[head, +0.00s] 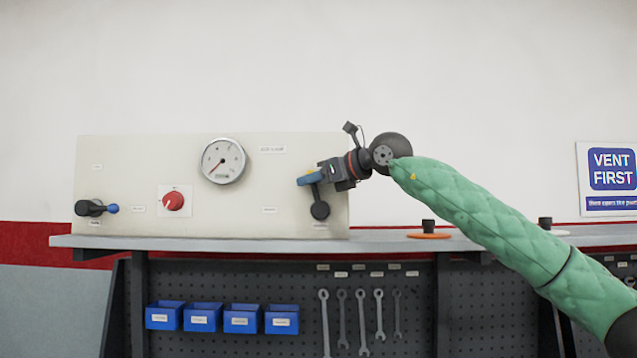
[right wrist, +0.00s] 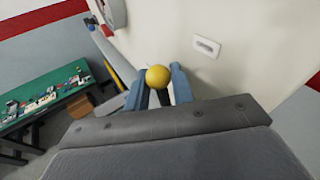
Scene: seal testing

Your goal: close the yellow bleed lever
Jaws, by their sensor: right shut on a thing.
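The bleed lever's yellow ball knob (right wrist: 158,77) sits between the blue fingers of my right gripper (right wrist: 163,88) in the right wrist view. In the head view my right gripper (head: 310,177) is at the right side of the panel, its fingers over the top of the lever. The lever's dark round valve hub (head: 320,210) shows just below the fingers, with the arm rising from it, roughly upright and leaning slightly left. The gripper hides the knob in the head view. My right gripper is shut on the lever. My left gripper is out of view.
The cream panel (head: 240,215) stands on a grey shelf (head: 385,243). It carries a dial gauge (head: 223,160), a red knob (head: 174,201) and a blue-tipped lever (head: 112,209) at the left. An orange disc with a black top (head: 428,235) lies right of the panel.

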